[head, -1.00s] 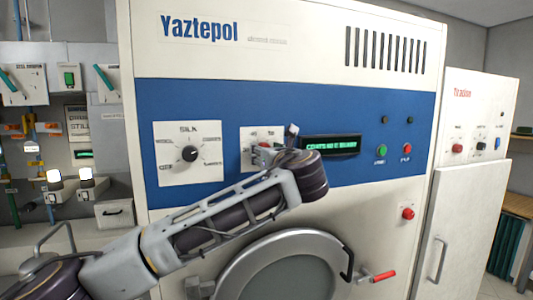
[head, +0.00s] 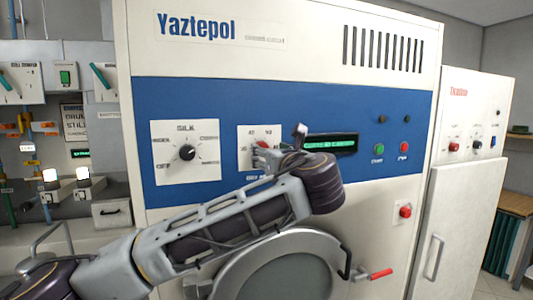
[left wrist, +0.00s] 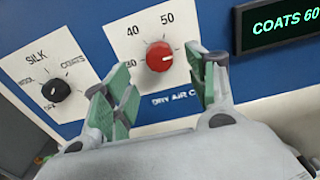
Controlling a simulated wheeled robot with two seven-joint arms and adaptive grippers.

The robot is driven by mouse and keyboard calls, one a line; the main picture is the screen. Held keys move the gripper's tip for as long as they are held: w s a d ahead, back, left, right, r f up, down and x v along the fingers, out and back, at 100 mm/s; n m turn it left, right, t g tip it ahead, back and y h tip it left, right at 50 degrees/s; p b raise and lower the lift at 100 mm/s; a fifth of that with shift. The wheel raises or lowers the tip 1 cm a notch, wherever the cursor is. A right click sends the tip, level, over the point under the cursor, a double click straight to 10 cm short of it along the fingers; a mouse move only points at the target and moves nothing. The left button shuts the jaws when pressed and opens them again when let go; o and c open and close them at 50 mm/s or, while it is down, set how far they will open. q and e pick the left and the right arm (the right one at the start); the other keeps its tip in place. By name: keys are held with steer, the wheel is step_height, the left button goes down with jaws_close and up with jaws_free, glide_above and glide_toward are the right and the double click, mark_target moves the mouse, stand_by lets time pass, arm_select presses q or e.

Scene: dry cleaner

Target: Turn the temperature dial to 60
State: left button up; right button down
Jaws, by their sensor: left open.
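The red temperature dial (left wrist: 160,57) sits on a white plate marked 30, 40 and 50, with lettering starting "DRY AIR" below it. In the head view the dial (head: 261,148) is partly hidden by my left arm. My left gripper (left wrist: 163,80) is open, with one green-padded finger to the left of the dial and the other to its right. The dial lies between and beyond the fingertips; I see no contact. I cannot make out where its pointer stands. My right gripper is not in view.
A black dial (head: 187,153) on a SILK plate is to the left. A green-lit display (head: 331,143) is to the right; it reads "COATS 60" in the wrist view, cut off. Green (head: 378,149) and red (head: 404,147) buttons are further right. A round door (head: 285,270) is below.

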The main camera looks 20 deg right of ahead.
arm_select(q)
steer(key=s, duration=0.6)
steer(key=shift+s, duration=0.4)
